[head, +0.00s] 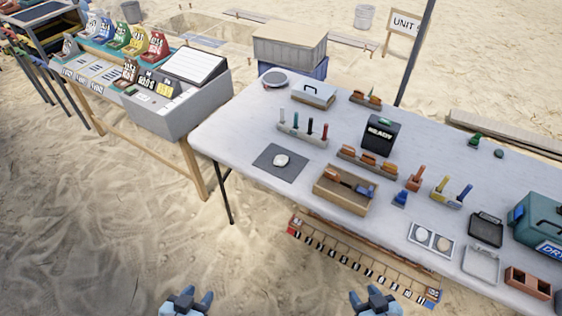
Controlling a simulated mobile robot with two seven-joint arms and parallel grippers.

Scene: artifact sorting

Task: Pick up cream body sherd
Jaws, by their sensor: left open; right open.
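A small cream sherd (281,160) lies on a dark grey mat (264,165) near the left front part of the white table. It looks like the cream body sherd. Two other pale round pieces (422,235) sit in a two-part tray further right. My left gripper (188,294) is open and empty at the bottom of the view, over the sand and well in front of the table. My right gripper (374,294) is open and empty, also at the bottom, in front of the table. Neither touches anything.
On the white table (232,128), a wooden tray (342,198) stands right of the mat, and a rack of markers (302,136) stands behind it. A black READY box (380,134) is further back. A scale bar (360,262) runs below the front edge. Sand at left front is clear.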

